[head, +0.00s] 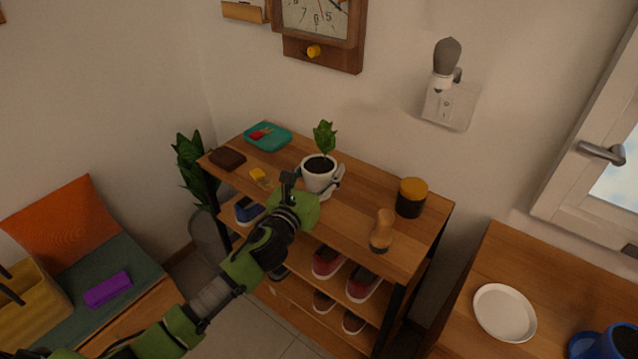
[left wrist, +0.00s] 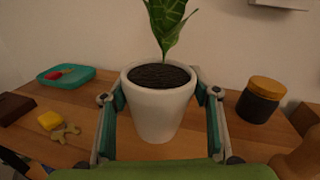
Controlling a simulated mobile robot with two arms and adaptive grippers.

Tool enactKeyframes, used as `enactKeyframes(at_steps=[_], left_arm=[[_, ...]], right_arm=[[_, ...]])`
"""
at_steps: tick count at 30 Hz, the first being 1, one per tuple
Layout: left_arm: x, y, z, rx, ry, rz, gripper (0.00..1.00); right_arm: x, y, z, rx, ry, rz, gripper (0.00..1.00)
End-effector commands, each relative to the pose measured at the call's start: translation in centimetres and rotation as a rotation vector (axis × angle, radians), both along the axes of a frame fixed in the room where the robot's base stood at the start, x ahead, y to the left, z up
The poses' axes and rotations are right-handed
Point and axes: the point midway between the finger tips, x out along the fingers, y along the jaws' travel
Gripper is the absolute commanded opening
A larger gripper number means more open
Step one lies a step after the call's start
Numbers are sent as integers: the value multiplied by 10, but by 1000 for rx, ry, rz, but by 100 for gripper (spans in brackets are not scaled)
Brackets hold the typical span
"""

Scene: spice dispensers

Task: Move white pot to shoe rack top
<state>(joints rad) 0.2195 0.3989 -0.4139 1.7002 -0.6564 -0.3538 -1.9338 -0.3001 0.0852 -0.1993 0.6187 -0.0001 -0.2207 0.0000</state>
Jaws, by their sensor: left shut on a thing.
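The white pot (head: 318,178) holds dark soil and a leafy green plant and is upright at the shoe rack's top. In the left wrist view the white pot (left wrist: 158,110) stands between the two fingers of my left gripper (left wrist: 160,112). My left gripper (head: 314,186) is shut on the pot, one finger on each side. The shoe rack's wooden top (head: 368,236) lies under the pot. I cannot tell whether the pot's base touches it. My right gripper is not in view.
On the rack top are a teal tray (head: 268,137), a brown wallet-like block (head: 227,159), a yellow block (head: 257,174), a dark jar with an orange lid (head: 411,197) and a wooden shaker (head: 382,230). Shoes fill lower shelves. A white plate (head: 504,312) lies on the right table.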

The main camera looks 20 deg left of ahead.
Motion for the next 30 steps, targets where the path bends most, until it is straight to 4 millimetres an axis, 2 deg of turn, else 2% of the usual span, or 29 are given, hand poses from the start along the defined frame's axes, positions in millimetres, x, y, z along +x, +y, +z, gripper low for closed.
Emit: enactKeyframes(at_steps=[4,10,23,24,26,30], left_arm=[[6,4,-7,-1,-4,-1,16],[7,4,-34,-4,-2,-1,16],[6,4,-40,0,-4,-2,16],[6,5,-43,1,1,0,58],[6,5,-42,1,1,0,73],[6,5,-42,1,1,0,73]], right_arm=[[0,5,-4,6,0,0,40],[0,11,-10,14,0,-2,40],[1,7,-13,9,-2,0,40],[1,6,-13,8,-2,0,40],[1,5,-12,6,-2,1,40],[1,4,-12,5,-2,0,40]])
